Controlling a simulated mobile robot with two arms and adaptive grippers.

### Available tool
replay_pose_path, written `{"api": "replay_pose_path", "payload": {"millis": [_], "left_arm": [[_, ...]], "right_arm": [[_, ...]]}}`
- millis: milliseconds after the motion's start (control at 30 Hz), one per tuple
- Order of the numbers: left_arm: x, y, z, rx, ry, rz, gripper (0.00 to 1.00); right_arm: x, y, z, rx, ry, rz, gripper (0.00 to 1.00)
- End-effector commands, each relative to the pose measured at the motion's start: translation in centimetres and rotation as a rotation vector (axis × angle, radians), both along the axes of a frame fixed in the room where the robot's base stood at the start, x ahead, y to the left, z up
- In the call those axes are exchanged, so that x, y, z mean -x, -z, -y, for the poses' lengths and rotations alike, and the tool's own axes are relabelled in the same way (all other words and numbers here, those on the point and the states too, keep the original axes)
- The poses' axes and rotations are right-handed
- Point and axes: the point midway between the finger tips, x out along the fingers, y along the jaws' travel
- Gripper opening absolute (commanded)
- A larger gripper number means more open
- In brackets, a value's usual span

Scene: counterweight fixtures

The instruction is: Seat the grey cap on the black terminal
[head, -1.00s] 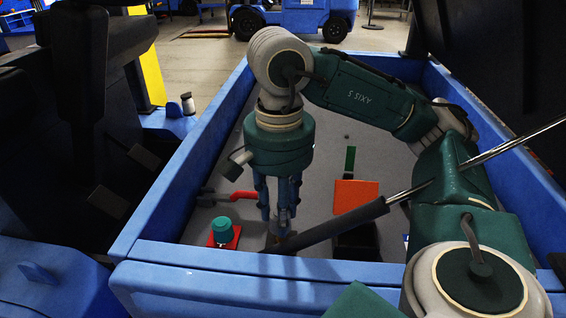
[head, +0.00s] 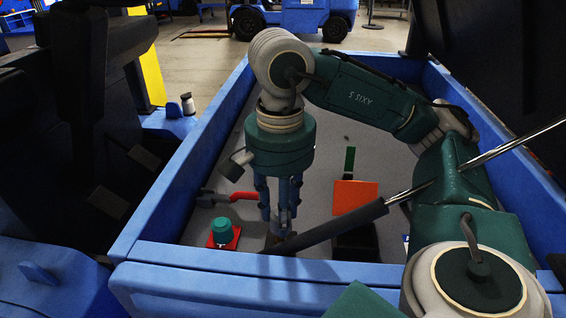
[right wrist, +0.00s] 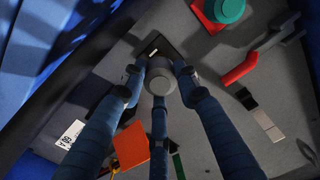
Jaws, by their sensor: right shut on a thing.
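My right gripper (head: 278,228) points straight down inside the blue-walled bin, its blue fingers close together low over the floor. In the right wrist view the gripper (right wrist: 160,85) is shut on the round grey cap (right wrist: 160,78), which sits between the fingertips. A dark rectangular base (right wrist: 150,46) with a small pale mark lies beneath the cap and looks like the black terminal; its upper part is hidden. I cannot tell whether cap and terminal touch. In the head view the cap is hidden by the fingers. My left gripper is not in view.
A teal knob on a red base (head: 222,232) and a red handle (head: 243,197) lie left of the gripper. An orange plate (head: 355,196) stands to its right. A dark diagonal bar (head: 335,222) passes in front. Blue bin walls (head: 180,180) enclose the grey floor.

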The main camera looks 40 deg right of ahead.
Motion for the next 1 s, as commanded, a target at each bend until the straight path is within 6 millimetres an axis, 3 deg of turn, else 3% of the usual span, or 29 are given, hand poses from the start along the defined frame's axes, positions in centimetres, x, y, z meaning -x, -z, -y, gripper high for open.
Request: {"api": "replay_pose_path", "payload": {"millis": [33, 1000], "left_arm": [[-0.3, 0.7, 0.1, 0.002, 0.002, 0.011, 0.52], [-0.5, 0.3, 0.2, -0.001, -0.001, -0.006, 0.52]], "right_arm": [[0.0, 0.8, 0.0, 0.000, 0.000, 0.000, 0.20], [0.0, 1.8, 0.0, 0.000, -0.001, 0.000, 0.20]]}}
